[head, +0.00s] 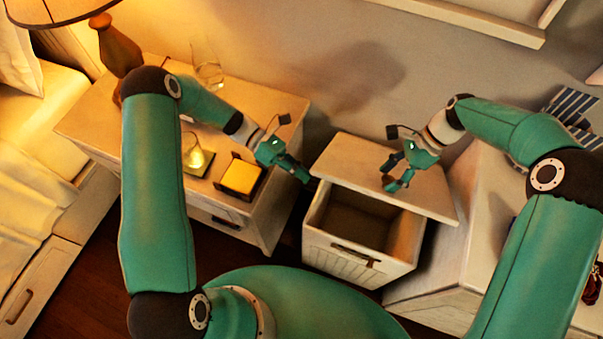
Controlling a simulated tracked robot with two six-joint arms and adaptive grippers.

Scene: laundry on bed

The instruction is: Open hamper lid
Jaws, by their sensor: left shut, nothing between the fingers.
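The hamper is a pale box (335,250) with a slatted front and a dark handle, standing on the floor right of centre. Its flat lid (350,162) is raised at the front, and the dark inside shows below it. The lid still covers the rear part of the opening. My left gripper (304,175) is shut and empty, at the lid's left edge; I cannot tell whether it touches. My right gripper (390,177) looks open, with its fingers over the lid's top right part. Whether it touches the lid is unclear.
A pale nightstand (105,117) at left bears a lamp (117,48), a glass (206,70), a lit candle (196,158) and a small box (240,178). A pale cabinet (455,265) stands close right of the hamper. A bed (50,115) fills the far left.

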